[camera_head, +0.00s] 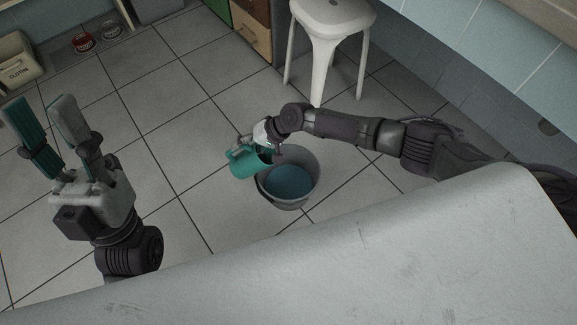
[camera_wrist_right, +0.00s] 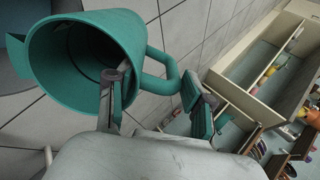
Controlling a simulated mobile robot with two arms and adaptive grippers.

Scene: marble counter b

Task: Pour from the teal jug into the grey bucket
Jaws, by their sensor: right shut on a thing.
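The teal jug (camera_head: 246,164) is tilted at the left rim of the grey bucket (camera_head: 316,180), high over the floor or close to it, I cannot tell which. The bucket stands on the floor with a blue surface inside. My right gripper (camera_head: 256,146) is shut on the jug. In the right wrist view the jug (camera_wrist_right: 128,30) shows its open mouth and a dark inside; its contents are unclear. My left gripper (camera_head: 42,104) is open and empty, fingers up, far left of the bucket.
A pale counter (camera_head: 400,255) fills the front. A white stool (camera_head: 322,30) stands behind the bucket. A cloth box (camera_head: 17,62) and small red-based items (camera_head: 84,42) are at the back left. A compartmented shelf unit (camera_wrist_right: 240,98) shows in the wrist view. The tiled floor left of the bucket is clear.

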